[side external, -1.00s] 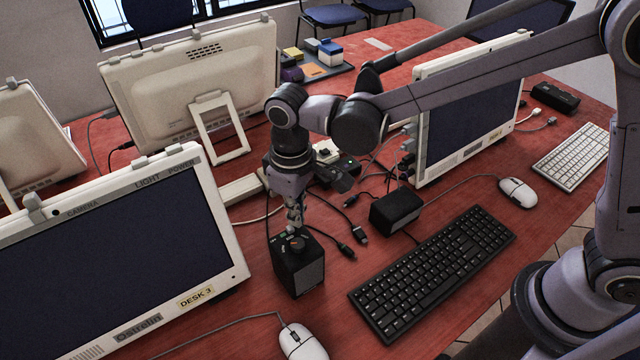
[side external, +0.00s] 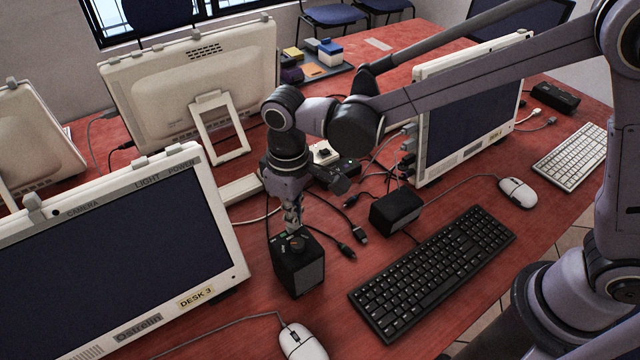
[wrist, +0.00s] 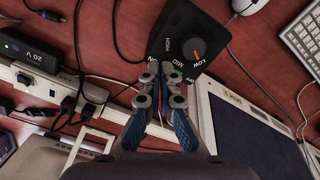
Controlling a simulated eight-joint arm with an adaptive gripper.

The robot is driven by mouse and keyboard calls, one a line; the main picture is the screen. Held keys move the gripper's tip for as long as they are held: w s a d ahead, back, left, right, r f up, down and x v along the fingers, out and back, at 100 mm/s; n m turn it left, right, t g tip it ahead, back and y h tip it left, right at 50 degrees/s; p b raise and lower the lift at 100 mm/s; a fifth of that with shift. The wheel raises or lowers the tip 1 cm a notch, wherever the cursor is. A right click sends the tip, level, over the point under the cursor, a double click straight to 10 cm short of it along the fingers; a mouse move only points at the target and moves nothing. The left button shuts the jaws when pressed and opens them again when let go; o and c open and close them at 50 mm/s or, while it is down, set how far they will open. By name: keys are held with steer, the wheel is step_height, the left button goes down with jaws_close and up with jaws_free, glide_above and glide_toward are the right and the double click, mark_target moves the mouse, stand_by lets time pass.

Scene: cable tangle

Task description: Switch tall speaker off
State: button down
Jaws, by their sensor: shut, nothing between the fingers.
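The tall speaker (side external: 300,274) is a black box standing upright on the red desk, with a round knob on its top. In the wrist view its top face (wrist: 178,25) shows the knob (wrist: 195,49) with an orange mark, the words LOW, MID and HIGH, and a partly covered label near my fingertips. My gripper (side external: 293,229) points down over the back edge of the speaker's top. Its fingers are shut with nothing between them. In the wrist view the fingertips (wrist: 165,69) are beside the label, away from the knob; they hide any switch there, and contact cannot be told.
A low black speaker (side external: 396,209) stands to the right, with loose cable plugs (side external: 352,243) between. A black keyboard (side external: 432,272) and a white mouse (side external: 302,342) lie in front. The Desk 3 monitor (side external: 115,260) is at left; a white power strip (wrist: 45,85) lies behind.

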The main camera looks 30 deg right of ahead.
steer(key=shift+a, duration=1.85)
stand_by(0.5)
steer(key=shift+r, duration=0.1)
steer(key=shift+d+r, duration=0.2)
steer(key=shift+r, duration=2.75)
